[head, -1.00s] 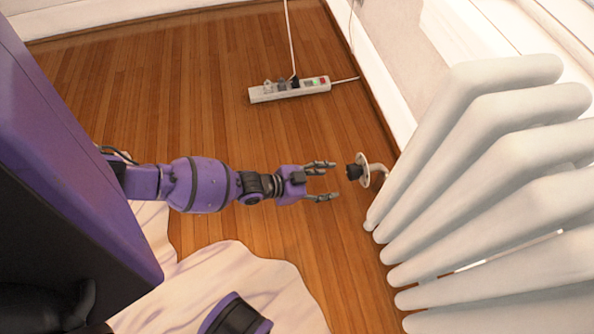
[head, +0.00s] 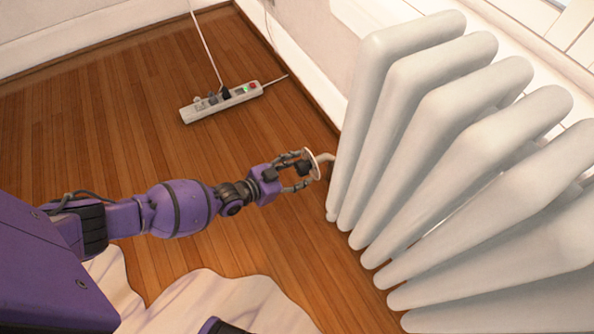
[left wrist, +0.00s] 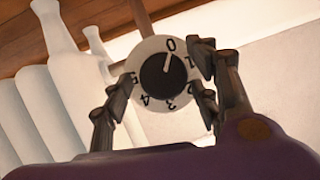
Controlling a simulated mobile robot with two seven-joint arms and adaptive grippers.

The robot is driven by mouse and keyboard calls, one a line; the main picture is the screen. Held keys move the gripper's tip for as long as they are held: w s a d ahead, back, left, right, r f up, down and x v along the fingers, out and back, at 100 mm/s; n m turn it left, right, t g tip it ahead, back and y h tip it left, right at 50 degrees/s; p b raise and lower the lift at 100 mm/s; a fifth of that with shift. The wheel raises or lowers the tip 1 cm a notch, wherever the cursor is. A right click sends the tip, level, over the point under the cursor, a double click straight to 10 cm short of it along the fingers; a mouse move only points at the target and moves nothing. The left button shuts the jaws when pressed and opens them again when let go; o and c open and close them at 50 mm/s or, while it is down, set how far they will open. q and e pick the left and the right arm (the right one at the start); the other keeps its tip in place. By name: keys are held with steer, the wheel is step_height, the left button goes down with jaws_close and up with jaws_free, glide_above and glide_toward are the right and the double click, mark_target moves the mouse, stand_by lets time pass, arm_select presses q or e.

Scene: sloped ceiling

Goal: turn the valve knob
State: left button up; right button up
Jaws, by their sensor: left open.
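In the left wrist view the fingers (left wrist: 160,85) overlap the dial's edges, with gaps to the black knob. My right gripper is not in view.
A white ribbed radiator (head: 430,120) fills the right side, close to the fingertips. A white power strip (head: 222,101) with plugs and a cord lies on the wooden floor (head: 120,120). A pale cloth (head: 215,300) covers the floor in front.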

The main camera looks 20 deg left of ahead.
arm_select(q)
steer(key=c, duration=1.1)
steer(key=shift+o, duration=0.2)
steer(key=shift+s+d, duration=0.1)
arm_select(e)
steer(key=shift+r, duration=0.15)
